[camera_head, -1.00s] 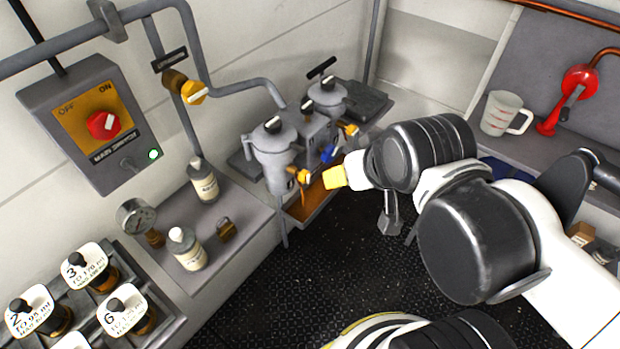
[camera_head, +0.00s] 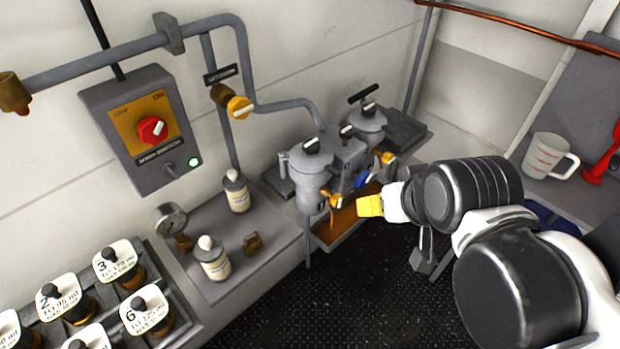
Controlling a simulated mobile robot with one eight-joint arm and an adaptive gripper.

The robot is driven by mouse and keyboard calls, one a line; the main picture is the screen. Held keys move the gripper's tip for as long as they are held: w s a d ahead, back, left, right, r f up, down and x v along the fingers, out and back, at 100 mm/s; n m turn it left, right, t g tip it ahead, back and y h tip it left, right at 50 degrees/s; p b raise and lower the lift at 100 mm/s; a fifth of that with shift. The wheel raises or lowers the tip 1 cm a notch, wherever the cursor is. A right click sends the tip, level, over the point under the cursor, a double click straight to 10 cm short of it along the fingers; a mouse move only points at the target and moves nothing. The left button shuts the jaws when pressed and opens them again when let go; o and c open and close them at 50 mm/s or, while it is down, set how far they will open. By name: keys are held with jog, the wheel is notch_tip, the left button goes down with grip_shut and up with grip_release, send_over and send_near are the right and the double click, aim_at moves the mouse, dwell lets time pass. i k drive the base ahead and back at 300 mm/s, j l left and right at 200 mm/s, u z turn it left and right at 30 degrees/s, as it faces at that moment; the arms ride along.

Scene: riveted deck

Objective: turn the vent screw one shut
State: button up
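Two grey filter housings stand against the wall in the head view: a nearer one (camera_head: 309,170) and a farther one (camera_head: 368,124). Each has a black knob with a pale mark on its lid, the nearer knob (camera_head: 311,146) and the farther knob (camera_head: 370,108). No label shows which is vent screw one. My gripper (camera_head: 369,206), with yellow fingertips, is in front of the housings, to the right of the nearer one and below its lid. It appears apart from both knobs. Its fingers are seen end-on and small, so their opening is unclear.
A brown-orange tray (camera_head: 345,226) lies under the housings. Yellow taps (camera_head: 335,201) and a blue lever (camera_head: 362,181) stick out near my gripper. A switch box (camera_head: 140,125) and a yellow valve (camera_head: 240,107) are on the left wall. The dark deck (camera_head: 330,300) is open.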

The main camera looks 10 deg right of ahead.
aim_at(336, 200)
jog(key=k+z, duration=0.15)
jog(key=z, duration=0.2)
jog(key=k+j+z, duration=0.1)
jog(key=z, duration=0.25)
jog(key=k+z, duration=0.2)
jog(key=z, duration=0.15)
